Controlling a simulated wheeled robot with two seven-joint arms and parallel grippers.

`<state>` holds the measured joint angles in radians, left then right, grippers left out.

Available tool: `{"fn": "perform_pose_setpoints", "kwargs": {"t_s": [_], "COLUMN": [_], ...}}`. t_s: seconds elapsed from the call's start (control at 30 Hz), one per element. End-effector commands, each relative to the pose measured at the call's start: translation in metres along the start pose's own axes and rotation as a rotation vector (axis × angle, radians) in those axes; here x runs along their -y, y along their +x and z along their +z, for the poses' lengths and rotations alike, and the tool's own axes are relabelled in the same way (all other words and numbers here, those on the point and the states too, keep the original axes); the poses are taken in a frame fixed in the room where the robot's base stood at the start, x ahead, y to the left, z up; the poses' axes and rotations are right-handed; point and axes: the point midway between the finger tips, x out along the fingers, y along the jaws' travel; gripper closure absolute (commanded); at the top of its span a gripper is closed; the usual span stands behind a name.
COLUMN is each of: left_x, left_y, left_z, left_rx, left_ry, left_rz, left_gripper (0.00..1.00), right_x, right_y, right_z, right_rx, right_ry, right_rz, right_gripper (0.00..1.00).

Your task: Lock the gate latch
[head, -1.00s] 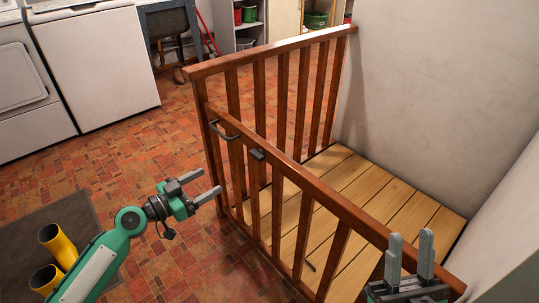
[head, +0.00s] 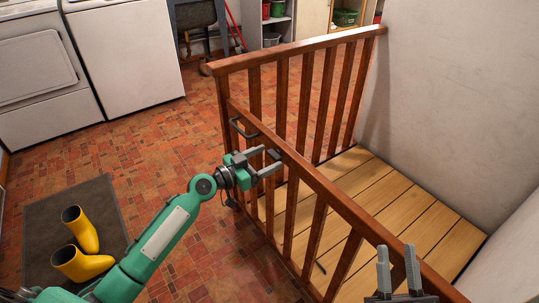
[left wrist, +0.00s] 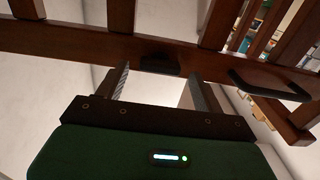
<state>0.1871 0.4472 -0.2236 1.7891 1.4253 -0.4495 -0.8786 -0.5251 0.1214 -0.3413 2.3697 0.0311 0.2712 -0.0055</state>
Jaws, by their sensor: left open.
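The brown wooden gate (head: 315,178) crosses the middle of the head view. Its top rail carries a dark U-shaped handle (head: 243,128); the handle also shows in the left wrist view (left wrist: 268,86). The small dark latch block (left wrist: 160,65) is on the rail to the left of the handle in that view. My left gripper (head: 272,163) is open at the rail, close to the latch. In the left wrist view its fingers stand either side of the latch, without a clear grip on it. My right gripper (head: 397,262) is open and empty near the gate's near end.
A plank platform (head: 400,215) lies behind the gate, against pale walls (head: 440,90). A small dark rod (head: 321,267) shows low by the bars. Yellow boots (head: 82,262) stand on a grey mat at left. White appliances (head: 125,50) stand at the back left. The tiled floor between is clear.

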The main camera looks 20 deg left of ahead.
Motion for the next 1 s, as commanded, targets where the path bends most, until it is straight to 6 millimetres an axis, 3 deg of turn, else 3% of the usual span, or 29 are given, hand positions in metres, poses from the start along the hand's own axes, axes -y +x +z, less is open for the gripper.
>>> {"fn": "perform_pose_setpoints", "kwargs": {"t_s": [0.2,0.5,0.73,1.0], "left_x": [0.0,0.0,0.0,0.0], "left_y": [0.018,0.019,0.019,0.019], "left_z": [0.0,0.0,0.0,0.001], "left_rx": [0.0,0.001,0.001,0.001], "left_ry": [0.0,0.001,0.001,-0.02], "left_rz": [0.001,0.001,0.0,0.0], "left_gripper": [0.31,0.31,0.76,0.76], "right_x": [0.001,0.001,0.001,0.001], "right_y": [-0.002,-0.002,-0.002,-0.002], "right_z": [0.006,0.007,0.007,0.006], "right_rx": [0.034,0.038,0.038,0.034], "right_ry": [0.005,0.005,0.005,0.005], "right_rz": [0.001,0.001,0.0,0.0], "right_gripper": [0.64,0.64,0.64,0.64]}}
